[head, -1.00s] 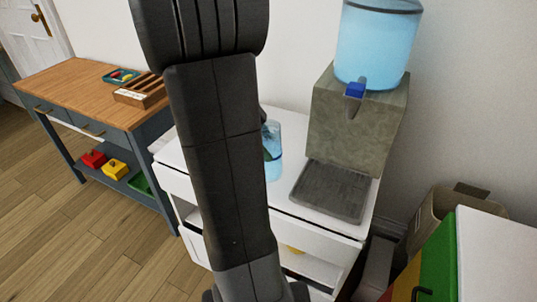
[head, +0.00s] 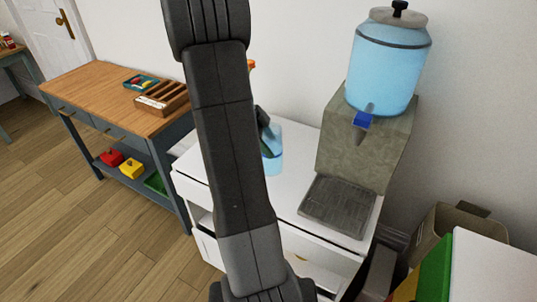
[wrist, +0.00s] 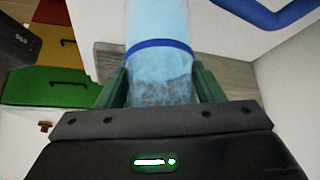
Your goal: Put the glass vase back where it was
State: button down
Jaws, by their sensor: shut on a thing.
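The glass vase (wrist: 158,40) is a light blue, see-through cylinder with a dark blue band, seen close up in the wrist view. My gripper (wrist: 160,88) has its two green fingers against the vase's sides and is shut on it. In the head view the vase (head: 273,160) shows beside my arm, over the white cabinet top (head: 290,190), partly hidden by the arm. A finger of my gripper shows at its upper part. I cannot tell whether the vase's base touches the cabinet top.
A stone water dispenser (head: 352,150) with a blue tank and a grey drip tray (head: 338,207) stands right of the vase. A wooden-topped table (head: 105,88) with small trays is at left. A bin (head: 445,235) and coloured drawers (wrist: 50,88) are at right. Wooden floor is clear at left.

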jog(key=shift+f, duration=2.1)
jog(key=shift+f, duration=0.1)
jog(key=shift+c, duration=1.9)
grip_release()
jog(key=shift+r, duration=0.2)
jog(key=s+v, duration=0.1)
jog(key=v, duration=1)
jog(key=shift+w+a+r+b, duration=0.2)
jog(key=shift+w+r+b, duration=0.2)
jog(key=shift+w, duration=0.1)
